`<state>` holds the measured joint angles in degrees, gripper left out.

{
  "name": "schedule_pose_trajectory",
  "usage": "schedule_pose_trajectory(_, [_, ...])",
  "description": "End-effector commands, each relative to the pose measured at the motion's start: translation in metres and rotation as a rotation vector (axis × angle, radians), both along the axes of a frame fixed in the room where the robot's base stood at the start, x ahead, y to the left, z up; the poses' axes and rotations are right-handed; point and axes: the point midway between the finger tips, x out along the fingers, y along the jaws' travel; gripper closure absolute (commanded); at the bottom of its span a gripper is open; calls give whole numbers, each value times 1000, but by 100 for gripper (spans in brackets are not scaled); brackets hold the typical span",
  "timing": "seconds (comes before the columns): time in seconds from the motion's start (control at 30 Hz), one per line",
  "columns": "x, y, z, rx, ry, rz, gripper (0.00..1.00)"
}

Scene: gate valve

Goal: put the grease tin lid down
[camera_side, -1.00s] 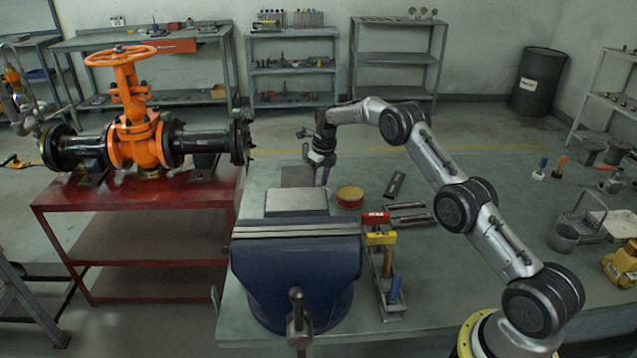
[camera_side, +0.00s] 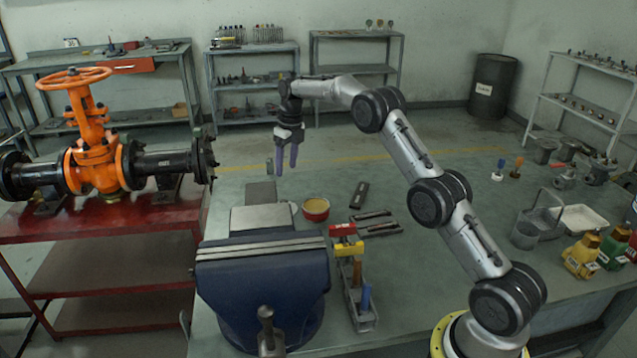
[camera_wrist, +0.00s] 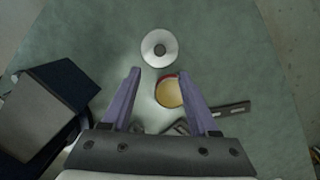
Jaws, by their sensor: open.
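The open grease tin (camera_side: 316,208), red with tan grease inside, stands on the bench right of the vise; it also shows in the wrist view (camera_wrist: 169,93). A pale round disc with a dark centre, which looks like the tin lid (camera_wrist: 159,57), is beyond the tin in the wrist view, apart from it. I cannot make the lid out surely in the side view. My gripper (camera_side: 287,170) points down above the bench, behind the tin. Its purple fingers (camera_wrist: 165,75) are apart with nothing held between them.
The blue vise (camera_side: 262,285) stands at the front left. A tool rack (camera_side: 358,290) and flat dark bars (camera_side: 374,222) lie near the tin. Open bench lies right of the bars.

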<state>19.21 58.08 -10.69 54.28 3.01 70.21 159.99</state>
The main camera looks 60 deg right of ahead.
Motion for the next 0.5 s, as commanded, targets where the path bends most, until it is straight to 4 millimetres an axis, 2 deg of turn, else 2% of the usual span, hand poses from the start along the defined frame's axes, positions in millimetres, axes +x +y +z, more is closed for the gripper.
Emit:
schedule_pose_trajectory(0.17, [-4,5,12,-11,-7,52,40])
schedule_pose_trajectory(0.27, [-14,19,38,-39,-23,188,40])
schedule_pose_trajectory(0.37, [-34,40,73,-86,-45,406,40])
schedule_pose_trajectory(0.5, [-75,72,118,-168,-71,750,40])
